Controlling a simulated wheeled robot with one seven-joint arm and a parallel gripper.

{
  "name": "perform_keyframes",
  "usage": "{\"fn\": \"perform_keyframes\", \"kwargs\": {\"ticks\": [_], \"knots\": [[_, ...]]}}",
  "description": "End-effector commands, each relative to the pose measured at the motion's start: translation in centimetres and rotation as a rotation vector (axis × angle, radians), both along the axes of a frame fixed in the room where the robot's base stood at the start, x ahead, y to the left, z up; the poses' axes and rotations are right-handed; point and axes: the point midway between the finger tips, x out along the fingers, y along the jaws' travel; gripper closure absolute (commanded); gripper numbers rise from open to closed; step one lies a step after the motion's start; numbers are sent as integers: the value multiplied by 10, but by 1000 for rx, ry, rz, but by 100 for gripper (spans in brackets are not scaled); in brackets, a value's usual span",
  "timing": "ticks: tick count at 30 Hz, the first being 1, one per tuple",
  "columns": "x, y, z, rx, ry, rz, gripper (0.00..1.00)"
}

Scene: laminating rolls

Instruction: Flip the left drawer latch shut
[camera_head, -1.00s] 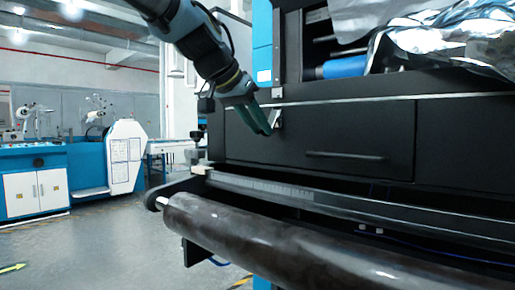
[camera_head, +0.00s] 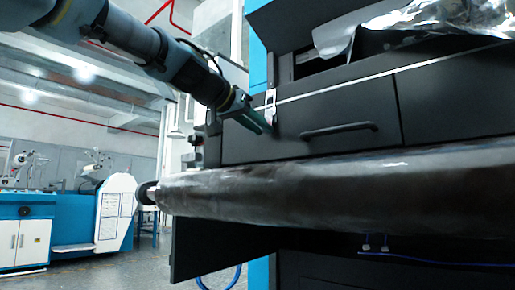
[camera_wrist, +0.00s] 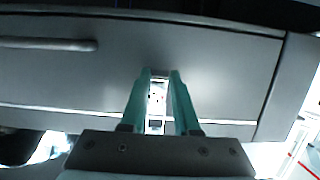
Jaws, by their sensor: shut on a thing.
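The left drawer latch (camera_head: 270,107) is a small silvery metal piece at the upper edge of the black drawer (camera_head: 312,120), near its left end. My gripper (camera_head: 266,128) has green fingers and is at the latch in the head view. In the wrist view, the fingertips of my gripper (camera_wrist: 160,74) lie on either side of the bright latch (camera_wrist: 157,95), against the drawer front. My gripper is shut on the latch. Its exact hold is small and partly hidden by the fingers. Whether the latch is flipped shut cannot be told.
A bar handle (camera_head: 340,130) sits on the drawer front; it also shows in the wrist view (camera_wrist: 48,44). A large dark roller (camera_head: 330,190) runs across in front, below the drawer. Crumpled silver foil (camera_head: 420,20) lies above. Open floor is at the lower left.

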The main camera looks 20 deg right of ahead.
Motion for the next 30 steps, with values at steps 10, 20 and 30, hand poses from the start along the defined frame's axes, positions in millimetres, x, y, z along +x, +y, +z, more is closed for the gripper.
{"fn": "perform_keyframes", "kwargs": {"ticks": [10, 20, 30], "knots": [[2, -4, -6, -76, -44, 1, 100], [3, -5, -3, -94, -53, 1, 100], [3, -5, -2, -94, -53, 1, 65]]}}
